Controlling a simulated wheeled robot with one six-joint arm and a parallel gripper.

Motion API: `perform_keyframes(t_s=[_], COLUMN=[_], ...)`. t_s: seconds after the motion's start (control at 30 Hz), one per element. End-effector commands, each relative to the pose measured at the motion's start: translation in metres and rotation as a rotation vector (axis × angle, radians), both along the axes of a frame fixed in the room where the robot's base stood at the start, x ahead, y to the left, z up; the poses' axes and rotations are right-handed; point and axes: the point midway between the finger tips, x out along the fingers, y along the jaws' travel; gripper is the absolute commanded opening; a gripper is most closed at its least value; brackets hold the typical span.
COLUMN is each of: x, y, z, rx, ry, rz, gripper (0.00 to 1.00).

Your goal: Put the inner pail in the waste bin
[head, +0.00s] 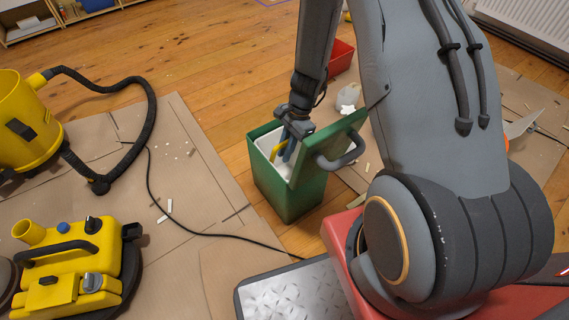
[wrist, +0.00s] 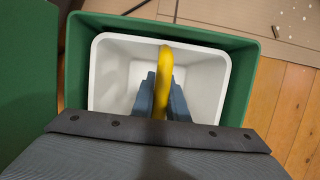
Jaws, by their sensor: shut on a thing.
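The waste bin (head: 285,197) is a green box on the floor in the middle of the head view; its rim also shows in the wrist view (wrist: 245,70). Its green lid (head: 338,138) stands open on the right side. The white inner pail (wrist: 108,75) is inside the bin's opening, with its rim inside the green rim. I cannot tell whether its base rests on the bin's floor. My gripper (head: 289,150) points down into the bin and is shut on the pail's yellow handle (wrist: 166,62). The near side of the pail is hidden by my gripper in the wrist view.
A yellow vacuum (head: 25,140) with a black hose stands at the left, and a yellow machine (head: 70,262) at lower left. A black cable (head: 190,233) crosses the cardboard. A red container (head: 341,57) and a whitish jug (head: 348,97) stand behind the bin.

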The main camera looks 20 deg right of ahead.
Motion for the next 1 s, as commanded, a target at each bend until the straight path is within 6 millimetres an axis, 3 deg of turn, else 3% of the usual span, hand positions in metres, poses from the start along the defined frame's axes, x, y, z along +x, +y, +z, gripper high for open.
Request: perform_keyframes(t_s=[0.27,0.5,0.87,0.9,1.0], x=[0.0,0.0,0.0,0.0,0.0], y=[0.0,0.0,0.0,0.0,0.0], z=[-0.021,-0.054,-0.056,-0.056,-0.056], rx=[0.0,0.0,0.0,0.0,0.0], ry=[0.0,0.0,-0.001,-0.001,-0.001], rz=[-0.001,0.0,0.0,0.0,0.0], gripper=[0.0,0.0,0.0,0.15,0.32])
